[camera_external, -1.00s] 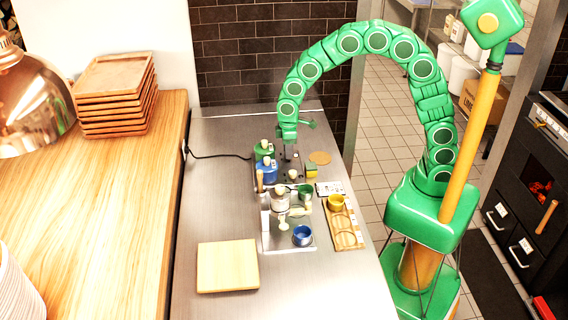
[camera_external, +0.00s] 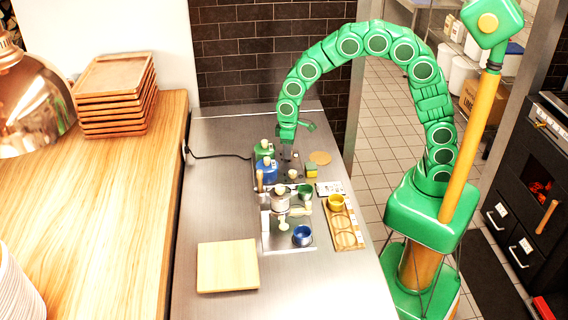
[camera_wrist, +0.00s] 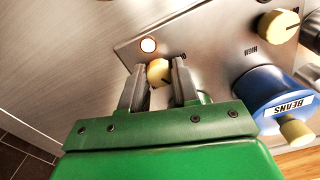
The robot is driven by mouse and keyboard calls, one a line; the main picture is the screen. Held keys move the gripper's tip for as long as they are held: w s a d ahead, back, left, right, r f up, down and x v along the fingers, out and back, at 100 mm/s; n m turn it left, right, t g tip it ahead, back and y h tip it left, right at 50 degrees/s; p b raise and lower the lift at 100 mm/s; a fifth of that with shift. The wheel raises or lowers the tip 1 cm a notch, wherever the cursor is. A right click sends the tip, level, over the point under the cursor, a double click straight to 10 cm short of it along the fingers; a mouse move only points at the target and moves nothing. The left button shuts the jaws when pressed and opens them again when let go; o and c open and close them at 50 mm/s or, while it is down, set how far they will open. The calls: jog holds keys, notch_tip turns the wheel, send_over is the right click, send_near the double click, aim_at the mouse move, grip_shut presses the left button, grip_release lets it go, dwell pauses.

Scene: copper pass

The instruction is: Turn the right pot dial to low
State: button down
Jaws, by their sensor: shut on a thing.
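In the wrist view, a cream-yellow dial (camera_wrist: 159,72) stands on a steel panel beside a round lit lamp (camera_wrist: 148,45). My gripper (camera_wrist: 159,78) has one finger on each side of this dial and is shut on it. The dial's marker and its setting are hard to read. A second cream dial (camera_wrist: 278,25) is apart to the right, with an upside-down marking near it. In the external view my gripper (camera_external: 288,152) reaches down beside the green pot (camera_external: 264,150) and the blue pot (camera_external: 267,169); the held dial is hidden there.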

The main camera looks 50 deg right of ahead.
jog(key=c, duration=0.8)
grip_release()
jog(key=shift+r, duration=3.9)
